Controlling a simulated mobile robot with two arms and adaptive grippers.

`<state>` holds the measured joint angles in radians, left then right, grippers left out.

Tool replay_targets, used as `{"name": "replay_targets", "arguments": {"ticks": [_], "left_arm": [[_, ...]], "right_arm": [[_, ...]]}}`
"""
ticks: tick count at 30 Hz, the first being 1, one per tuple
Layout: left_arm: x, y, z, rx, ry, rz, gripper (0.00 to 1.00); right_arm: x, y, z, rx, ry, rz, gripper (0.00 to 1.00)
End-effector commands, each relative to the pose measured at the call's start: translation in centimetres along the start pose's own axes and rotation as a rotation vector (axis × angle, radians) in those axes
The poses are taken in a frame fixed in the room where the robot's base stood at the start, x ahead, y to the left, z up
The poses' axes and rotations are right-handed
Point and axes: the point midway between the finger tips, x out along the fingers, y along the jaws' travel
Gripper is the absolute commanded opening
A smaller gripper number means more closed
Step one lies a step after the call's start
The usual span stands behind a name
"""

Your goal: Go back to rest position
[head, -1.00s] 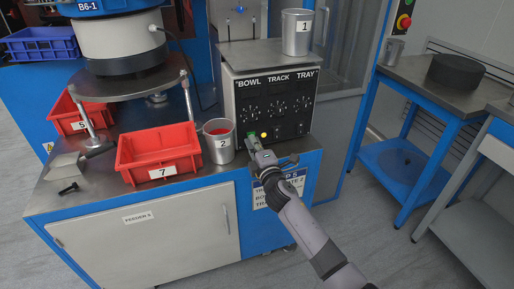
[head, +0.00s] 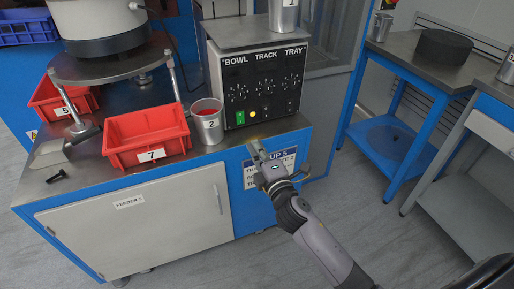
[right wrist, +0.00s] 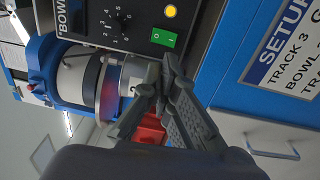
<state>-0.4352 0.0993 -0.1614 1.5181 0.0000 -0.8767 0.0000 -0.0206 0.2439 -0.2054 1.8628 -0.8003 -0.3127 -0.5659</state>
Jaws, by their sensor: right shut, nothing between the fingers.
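My right gripper (head: 256,150) is shut and empty. It hangs in front of the blue workbench's front edge, below the black control panel (head: 262,85), and appears clear of it. In the right wrist view its fingers (right wrist: 168,75) are together just below the panel's green switch (right wrist: 163,38) and yellow lamp (right wrist: 171,11). The green switch also shows in the head view (head: 240,117). My left gripper is not in view.
The workbench (head: 130,210) holds red bin 7 (head: 150,157), metal cup 2 (head: 208,128) and red bin 5 (head: 50,100). A side table (head: 400,65) with a black disc (head: 445,44) stands at right. Grey floor (head: 345,190) lies open between them.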

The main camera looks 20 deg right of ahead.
Motion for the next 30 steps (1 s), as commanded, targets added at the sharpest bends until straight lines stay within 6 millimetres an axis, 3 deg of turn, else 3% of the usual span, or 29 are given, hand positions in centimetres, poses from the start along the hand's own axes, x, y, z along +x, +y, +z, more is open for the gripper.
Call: {"name": "replay_targets", "arguments": {"ticks": [9,11,13,17,20,24,27,30], "left_arm": [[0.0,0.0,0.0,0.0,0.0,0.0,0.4],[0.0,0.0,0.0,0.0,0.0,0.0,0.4],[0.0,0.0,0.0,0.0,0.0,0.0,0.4],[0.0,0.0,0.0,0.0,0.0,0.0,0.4],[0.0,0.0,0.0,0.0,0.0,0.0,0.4],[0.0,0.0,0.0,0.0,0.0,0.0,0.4],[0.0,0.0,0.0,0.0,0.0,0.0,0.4],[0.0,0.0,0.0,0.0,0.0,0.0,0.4]], "right_arm": [[0.0,-0.1,0.0,0.003,-0.001,-0.003,0.0],[-0.1,-0.8,0.1,0.019,-0.007,-0.02,0.0],[-0.6,-2.8,0.5,0.069,-0.025,-0.067,0.0],[-3.1,-9.8,1.5,0.249,-0.106,-0.239,0.0],[-6.6,-16.6,2.1,0.425,-0.206,-0.409,0.0],[-13.1,-25.3,2.1,0.652,-0.371,-0.636,0.0],[-18.3,-30.4,1.7,0.79,-0.499,-0.782,0.0],[-23.3,-34.1,1.0,0.9,-0.619,-0.903,0.0]]}}
